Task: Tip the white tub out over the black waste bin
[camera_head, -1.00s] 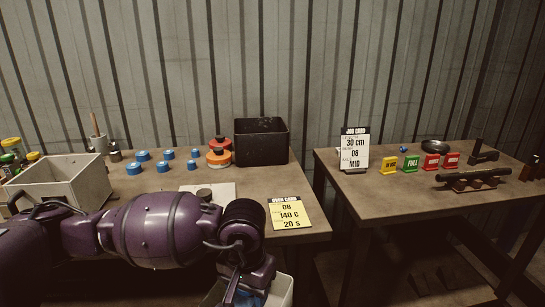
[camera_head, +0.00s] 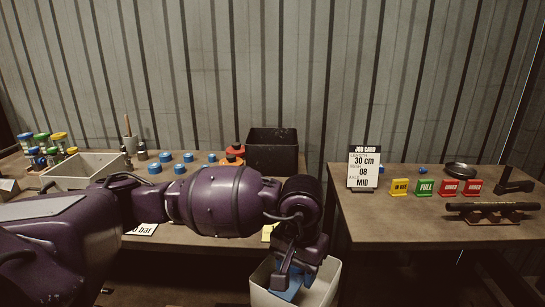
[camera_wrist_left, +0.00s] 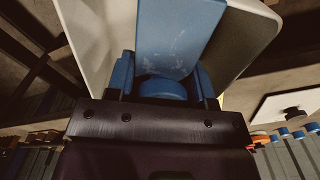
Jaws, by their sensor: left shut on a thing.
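The white tub (camera_head: 329,284) is at the bottom centre of the head view, in front of the left table and lower than its top. My left gripper (camera_head: 289,284) is at the tub, its blue fingers partly inside the outline, and is shut on it. In the left wrist view the tub's pale wall (camera_wrist_left: 90,30) spreads behind the blue fingers. The tub's contents are hidden. A black open-topped bin (camera_head: 273,153) stands at the back right of the left table, beyond my arm and up from the tub. My right gripper is out of view.
A grey crate (camera_head: 82,173), blue caps (camera_head: 187,158) and orange-red items (camera_head: 233,155) are on the left table. The right table (camera_head: 400,230) holds a job card (camera_head: 364,167), coloured signs and a dark dish (camera_head: 460,169). A gap separates the tables.

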